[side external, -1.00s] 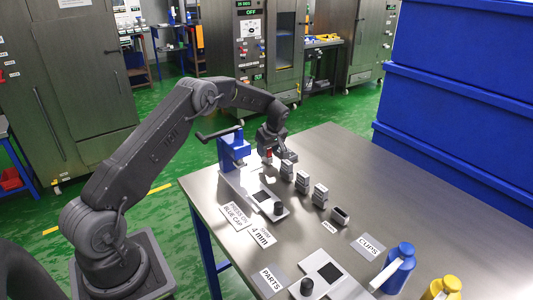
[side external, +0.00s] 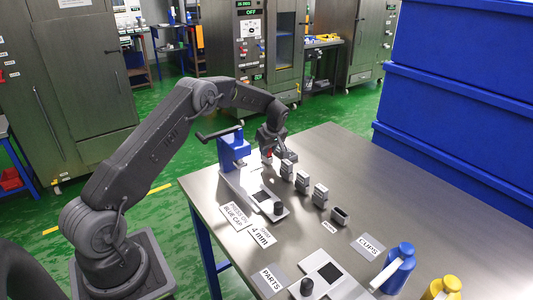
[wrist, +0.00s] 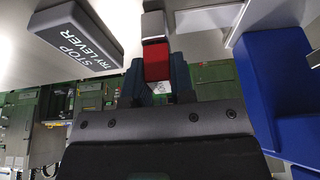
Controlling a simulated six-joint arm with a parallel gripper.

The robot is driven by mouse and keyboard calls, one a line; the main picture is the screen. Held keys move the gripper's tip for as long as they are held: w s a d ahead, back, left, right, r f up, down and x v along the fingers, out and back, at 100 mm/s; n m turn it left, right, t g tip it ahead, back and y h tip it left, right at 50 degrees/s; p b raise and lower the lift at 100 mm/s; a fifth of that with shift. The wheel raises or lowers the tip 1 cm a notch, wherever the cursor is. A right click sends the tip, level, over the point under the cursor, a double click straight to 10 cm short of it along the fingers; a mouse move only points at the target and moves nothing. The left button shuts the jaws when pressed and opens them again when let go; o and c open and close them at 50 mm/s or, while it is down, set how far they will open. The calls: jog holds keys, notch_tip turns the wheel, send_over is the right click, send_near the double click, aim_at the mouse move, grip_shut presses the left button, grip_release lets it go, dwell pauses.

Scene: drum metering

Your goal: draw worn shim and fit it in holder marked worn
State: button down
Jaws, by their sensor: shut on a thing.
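My gripper (wrist: 158,85) is shut on a red piece (wrist: 156,62) in the wrist view. A silver block (wrist: 153,26) shows just past the red piece; I cannot tell if they are joined. In the side view my gripper (side external: 268,155) is low over the table's far left, beside the blue press. I cannot tell whether the red piece is the worn shim. A row of grey blocks (side external: 302,182) runs toward the front, ending in a dark-slotted holder (side external: 340,216). A small label (side external: 329,227) by that holder is too small to read.
The blue press (side external: 233,150) with a dark lever stands close left of my gripper. A block marked STOP TRY LEVER (wrist: 78,38) is near it in the wrist view. The table's (side external: 400,190) right side is clear.

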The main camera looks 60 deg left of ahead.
jog(key=shift+r, duration=0.25)
jog(key=shift+r, duration=0.35)
jog(key=shift+r, duration=0.35)
jog(key=shift+r, duration=0.75)
jog(key=shift+r, duration=0.55)
jog(key=shift+r, duration=1.85)
